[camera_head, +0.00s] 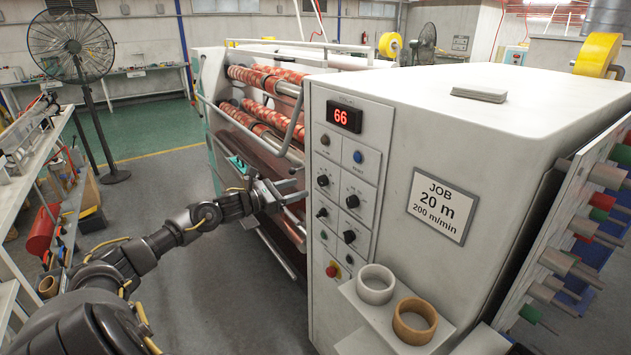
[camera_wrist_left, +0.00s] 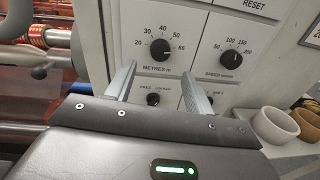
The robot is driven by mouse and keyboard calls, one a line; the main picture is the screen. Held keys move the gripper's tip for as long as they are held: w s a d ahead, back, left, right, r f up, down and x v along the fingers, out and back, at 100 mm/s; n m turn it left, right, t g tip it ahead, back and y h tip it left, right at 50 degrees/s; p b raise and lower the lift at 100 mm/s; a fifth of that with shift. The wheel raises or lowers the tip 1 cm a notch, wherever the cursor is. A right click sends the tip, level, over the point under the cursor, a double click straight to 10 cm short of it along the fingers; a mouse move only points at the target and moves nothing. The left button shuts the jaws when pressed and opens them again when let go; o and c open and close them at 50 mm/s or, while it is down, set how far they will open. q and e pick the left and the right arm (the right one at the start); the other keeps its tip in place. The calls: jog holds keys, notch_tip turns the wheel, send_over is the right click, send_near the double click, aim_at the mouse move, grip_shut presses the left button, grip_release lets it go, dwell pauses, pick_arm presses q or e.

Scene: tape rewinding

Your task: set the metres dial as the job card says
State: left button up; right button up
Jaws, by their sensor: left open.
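In the head view the metres dial (camera_head: 323,180) is the upper left knob. The job card (camera_head: 439,205) on the cabinet's side reads "JOB 20 m 200 m/min". My left gripper (camera_head: 288,190) is open and empty, just left of the panel. In the left wrist view its fingers (camera_wrist_left: 158,85) are spread, their tips below and to either side of the metres dial, apparently not touching it. My right gripper is not in view.
The speed dial (camera_wrist_left: 229,56) is right of the metres dial; a smaller knob (camera_wrist_left: 153,99) lies below, between my fingers. A red display (camera_head: 344,117) reads 66. A red button (camera_head: 332,270) is lower down. A white ring (camera_head: 376,284) and a brown ring (camera_head: 415,321) stand on a shelf.

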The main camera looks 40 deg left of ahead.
aim_at(320, 182)
pick_arm(q)
jog(key=p+x, duration=0.2)
jog(key=x, duration=0.4)
jog(key=shift+w+r, duration=0.1)
jog(key=shift+w, duration=0.15)
jog(key=shift+w+d+p, duration=0.25)
jog(key=shift+w+p, duration=0.15)
jog(key=shift+w, duration=0.1)
jog(key=shift+f, duration=0.2)
jog(key=shift+c, duration=0.4)
